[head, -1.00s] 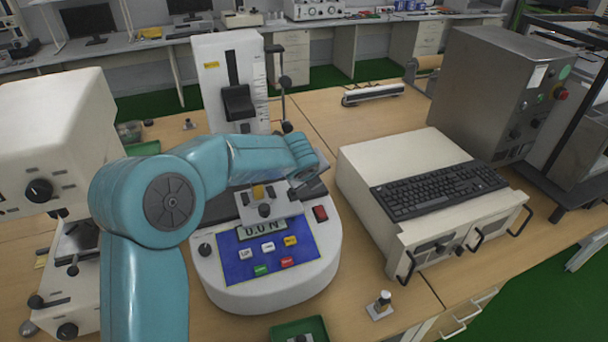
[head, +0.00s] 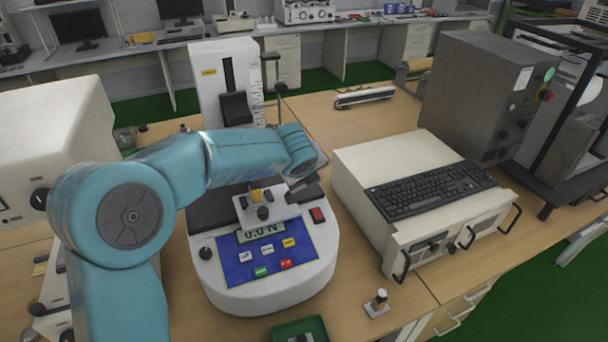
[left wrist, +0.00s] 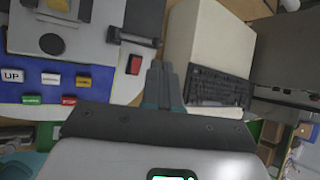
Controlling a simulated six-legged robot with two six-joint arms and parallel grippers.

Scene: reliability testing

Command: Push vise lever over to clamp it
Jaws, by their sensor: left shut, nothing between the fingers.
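The vise (head: 278,210) is a pale block with a dark knob and a yellow part, on the white test machine (head: 270,297). It also shows at the top left of the left wrist view (left wrist: 75,33). A dark lever-like bar (left wrist: 133,39) sticks out from its right side there; a dark piece (head: 305,186) shows at the same place in the head view. My left gripper (left wrist: 165,68) is shut and empty, right of the red switch (left wrist: 135,64) and below and right of the bar, apparently apart from it. In the head view my wrist hides most of the gripper.
A cream instrument box (head: 395,160) with a keyboard (head: 430,190) stands to the right. The machine's tall column (head: 226,85) rises behind the vise. A white machine (head: 50,140) stands at left. A green tray (head: 300,328) lies in front.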

